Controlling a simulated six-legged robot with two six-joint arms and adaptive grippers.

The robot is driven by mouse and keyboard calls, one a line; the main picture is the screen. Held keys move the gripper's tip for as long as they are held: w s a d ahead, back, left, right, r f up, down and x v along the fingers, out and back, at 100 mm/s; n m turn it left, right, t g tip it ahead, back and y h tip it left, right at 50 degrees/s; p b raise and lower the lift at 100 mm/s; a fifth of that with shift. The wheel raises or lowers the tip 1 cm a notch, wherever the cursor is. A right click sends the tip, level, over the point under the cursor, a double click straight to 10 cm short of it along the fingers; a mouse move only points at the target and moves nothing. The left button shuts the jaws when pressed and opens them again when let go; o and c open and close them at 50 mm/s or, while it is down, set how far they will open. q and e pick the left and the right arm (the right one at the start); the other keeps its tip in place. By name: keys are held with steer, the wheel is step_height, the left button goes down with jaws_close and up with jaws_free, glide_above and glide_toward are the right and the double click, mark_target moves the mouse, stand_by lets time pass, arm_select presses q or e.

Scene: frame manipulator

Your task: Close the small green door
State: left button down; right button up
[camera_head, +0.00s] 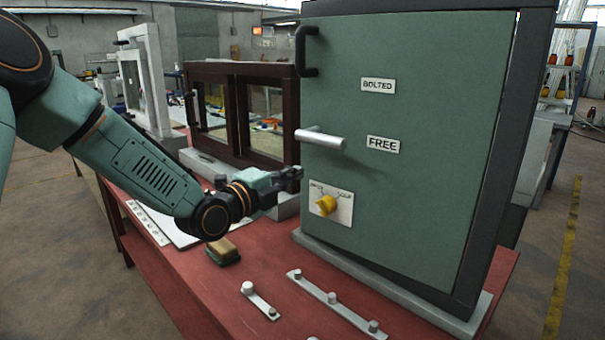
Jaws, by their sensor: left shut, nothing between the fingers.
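The small green door (420,190) stands upright in a dark frame (515,130) on the right of the table. A black pull handle (303,50) is at its upper left edge. A silver bolt handle (320,138) sticks out level with the FREE label (383,144), below the BOLTED label (378,85). A yellow knob (326,205) sits on a pale plate lower down. A thin gap line shows along the door's right edge; I cannot tell how far the door is open. My left gripper (296,176) is shut and empty, near the door's left edge, left of the knob.
The red table (190,275) carries a brown-framed window unit (240,110) and a white frame (145,75) behind my arm. A brown-topped block (222,251) and metal strips with pegs (332,298) lie in front of the door. Open floor is at the left.

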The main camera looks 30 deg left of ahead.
mark_target(312, 166)
arm_select(q)
steer(key=shift+x, duration=1.85)
arm_select(e)
steer(key=shift+f, duration=0.25)
arm_select(q)
steer(key=shift+w+d, duration=0.1)
steer(key=shift+w, duration=0.1)
arm_select(e)
steer(key=shift+f, duration=0.1)
